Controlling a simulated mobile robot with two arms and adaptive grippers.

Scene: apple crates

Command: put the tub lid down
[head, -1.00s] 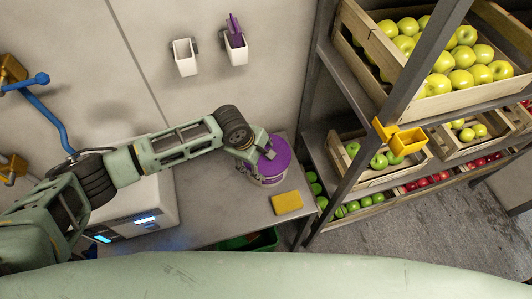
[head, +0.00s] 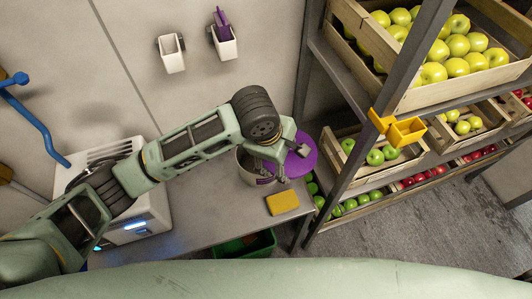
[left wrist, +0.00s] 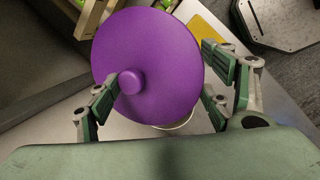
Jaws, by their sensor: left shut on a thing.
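The purple round tub lid (head: 306,157) is in my left gripper (head: 290,160), off the tub and to its right, over the right end of the bench. In the left wrist view the lid (left wrist: 160,50) faces the camera with its round knob (left wrist: 130,82) between the fingers of my left gripper (left wrist: 160,85). The pale tub (head: 245,167) stands on the bench, partly hidden behind the gripper. In the left wrist view only a bit of its rim shows below the lid. My right gripper is not in view.
A yellow sponge (head: 283,203) lies on the grey bench (head: 210,215) in front of the tub. A white machine (head: 135,215) stands at left. The apple shelf's post (head: 350,170) rises close to the right. A green crate (head: 245,245) sits below the bench's front edge.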

